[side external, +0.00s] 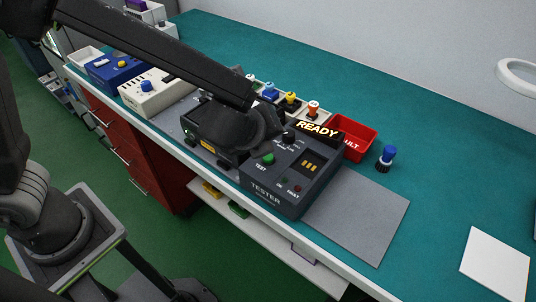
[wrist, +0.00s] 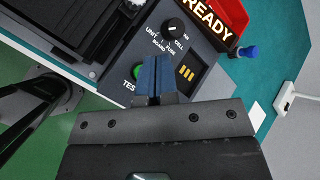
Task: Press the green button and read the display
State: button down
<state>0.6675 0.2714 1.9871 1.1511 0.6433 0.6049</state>
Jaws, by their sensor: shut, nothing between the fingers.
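The dark grey tester box (side external: 287,203) stands on the bench, its sloped top carrying a green button (side external: 268,158) marked TEST. My gripper's blue fingers are together and empty, over the panel between button and display (wrist: 187,74). Contact with the button cannot be told. In the side view my arm's dark end is above and left of the button.
A black knob (wrist: 174,25) is on the panel. A red bin (side external: 352,138) and a blue-topped knob piece (side external: 386,158) stand behind and right of the tester. Several coloured pieces stand behind it. A grey mat (side external: 360,225) lies clear at right, with a white card (side external: 496,262) beyond.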

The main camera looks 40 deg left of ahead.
jog(key=shift+f, duration=1.45)
dwell(1.0)
jog(key=shift+f, duration=0.4)
jog(key=shift+f, duration=0.45)
dwell(0.5)
jog(key=shift+r, duration=0.85)
jog(key=shift+r, duration=0.1)
jog(key=shift+r, duration=2.45)
